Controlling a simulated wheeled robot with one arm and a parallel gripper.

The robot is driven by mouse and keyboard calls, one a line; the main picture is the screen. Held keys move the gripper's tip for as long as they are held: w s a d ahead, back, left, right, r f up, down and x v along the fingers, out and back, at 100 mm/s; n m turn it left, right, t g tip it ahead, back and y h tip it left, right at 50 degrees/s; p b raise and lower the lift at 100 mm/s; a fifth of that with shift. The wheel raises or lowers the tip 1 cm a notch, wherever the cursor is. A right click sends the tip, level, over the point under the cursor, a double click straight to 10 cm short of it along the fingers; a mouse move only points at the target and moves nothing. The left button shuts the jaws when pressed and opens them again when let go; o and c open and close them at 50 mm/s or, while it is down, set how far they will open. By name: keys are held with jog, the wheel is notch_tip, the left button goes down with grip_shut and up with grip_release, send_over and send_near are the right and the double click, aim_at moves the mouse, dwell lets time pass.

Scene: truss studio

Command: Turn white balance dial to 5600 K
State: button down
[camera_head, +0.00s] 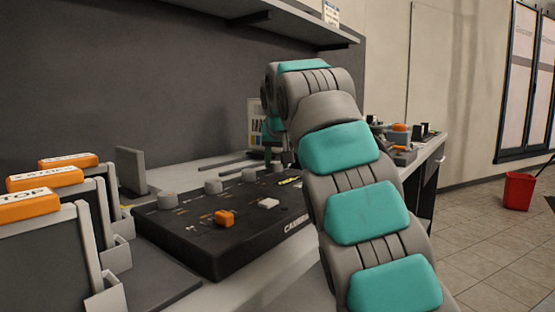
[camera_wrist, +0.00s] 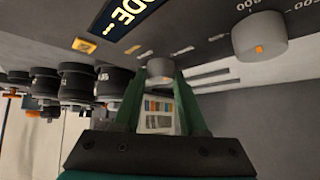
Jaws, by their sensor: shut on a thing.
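The black camera control panel (camera_head: 230,240) lies on the bench, with a row of grey dials along its back edge. My gripper (camera_wrist: 160,72) is shut on a small grey dial (camera_wrist: 160,66) in the wrist view, one green finger on each side. A larger grey dial (camera_wrist: 260,38) with an orange mark stands to its right, apart from my fingers. The labels are too small or cut off to tell which is white balance, and I cannot read the held dial's setting. In the head view my arm partly hides the panel's right end.
An orange button (camera_head: 224,218) and a white button (camera_head: 268,203) sit on the panel front. Stands with orange tops (camera_head: 45,178) are at left. Several black lens-like cylinders (camera_wrist: 80,82) show at left in the wrist view. A shelf (camera_head: 260,15) hangs above the bench.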

jog(key=shift+a+m+h+p, duration=0.15)
jog(key=shift+m+h+p, duration=0.85)
jog(key=shift+p, duration=0.35)
jog(key=shift+c, duration=2.3)
grip_release()
jog(key=shift+s+r, duration=0.1)
jog(key=v, duration=0.7)
jog(key=shift+r, duration=0.1)
jog(key=shift+s+r, duration=0.1)
jog(key=shift+s, duration=0.15)
